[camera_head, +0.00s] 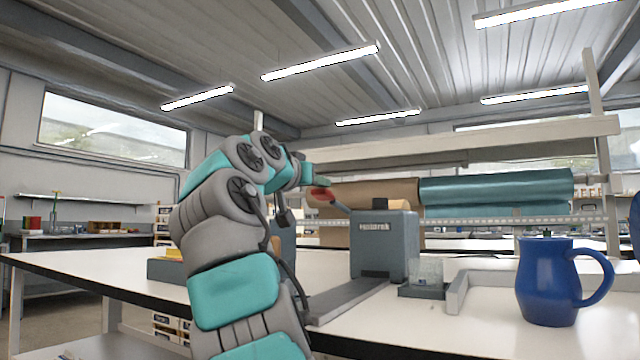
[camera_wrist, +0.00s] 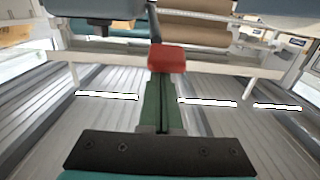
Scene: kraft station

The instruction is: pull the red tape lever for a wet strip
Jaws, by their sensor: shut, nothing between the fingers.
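The red lever knob (camera_head: 322,193) sits at the end of a thin grey lever that slants up and left from the blue-grey tape dispenser (camera_head: 385,250). My gripper (camera_head: 318,182) is at the knob, just above it in the head view. In the wrist view my green fingers (camera_wrist: 161,85) are together and empty, and their tips end at the red knob (camera_wrist: 167,58). The knob is not between the fingers. I cannot tell whether they touch it. The dispenser's left side is partly hidden behind my arm.
Brown (camera_head: 385,193) and teal (camera_head: 495,188) paper rolls hang behind the dispenser. A small grey holder (camera_head: 422,290) sits before the dispenser. A grey box (camera_head: 170,269) is at left.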

